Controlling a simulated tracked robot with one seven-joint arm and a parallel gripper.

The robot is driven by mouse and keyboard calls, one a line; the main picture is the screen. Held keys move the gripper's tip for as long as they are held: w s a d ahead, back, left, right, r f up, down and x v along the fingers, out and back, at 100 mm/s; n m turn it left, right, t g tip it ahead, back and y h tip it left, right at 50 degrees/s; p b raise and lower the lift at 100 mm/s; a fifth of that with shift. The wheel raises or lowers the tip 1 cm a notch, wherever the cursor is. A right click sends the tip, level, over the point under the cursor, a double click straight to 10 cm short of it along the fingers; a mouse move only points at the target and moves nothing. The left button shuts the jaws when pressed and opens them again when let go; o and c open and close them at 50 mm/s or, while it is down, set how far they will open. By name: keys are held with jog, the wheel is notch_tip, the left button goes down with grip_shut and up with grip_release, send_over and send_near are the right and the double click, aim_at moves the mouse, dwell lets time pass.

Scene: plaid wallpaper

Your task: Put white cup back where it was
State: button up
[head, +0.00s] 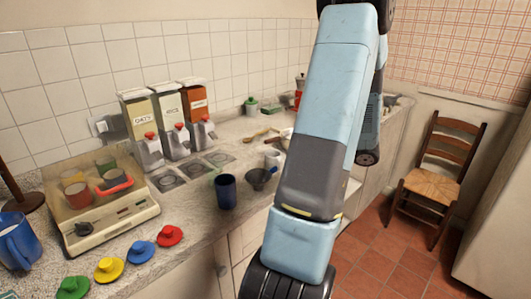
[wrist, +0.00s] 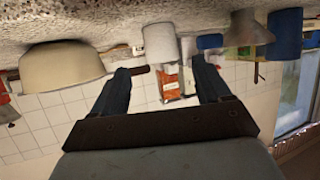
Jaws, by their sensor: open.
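The white cup (wrist: 160,42) stands on the counter, which appears at the top of the upside-down wrist view. My gripper (wrist: 160,66) is open, with its two dark fingers spread and pointing toward the cup. The cup appears in the gap between the fingertips, at or just beyond them. I see no finger pressed on it. In the head view the white cup (head: 272,158) stands on the counter beside the grey funnel, left of my arm. My gripper is hidden behind my arm there.
A dark blue cup (head: 226,192) and a grey funnel (head: 259,178) stand near the counter's front edge. A cream bowl (wrist: 62,66) is left of the cup in the wrist view. Dispensers (head: 178,140) stand by the wall. Coloured lids (head: 141,252) lie along the front.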

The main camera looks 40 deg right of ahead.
jog(key=w+a+r+m+h, duration=0.1)
jog(key=w+a+r+h, duration=0.1)
jog(key=w+r+h, duration=0.35)
jog(key=w+a+r+h, duration=0.3)
jog(key=w+r, duration=0.5)
jog(key=r, duration=0.1)
jog(key=a+r+m+g+h, duration=0.1)
jog(key=a+r+m+h, duration=0.1)
jog(key=a+r, duration=0.35)
jog(key=s+a+m+g+y, duration=0.1)
jog(key=s+a+g+y, duration=0.1)
jog(key=s+a, duration=0.8)
jog(key=s+a+g+y, duration=0.3)
jog(key=s+a, duration=0.8)
jog(key=a, duration=0.6)
jog(key=shift+s+a+m+g, duration=0.3)
jog(key=shift+a+m, duration=0.05)
jog(key=shift+m, duration=0.05)
jog(key=shift+r, duration=0.1)
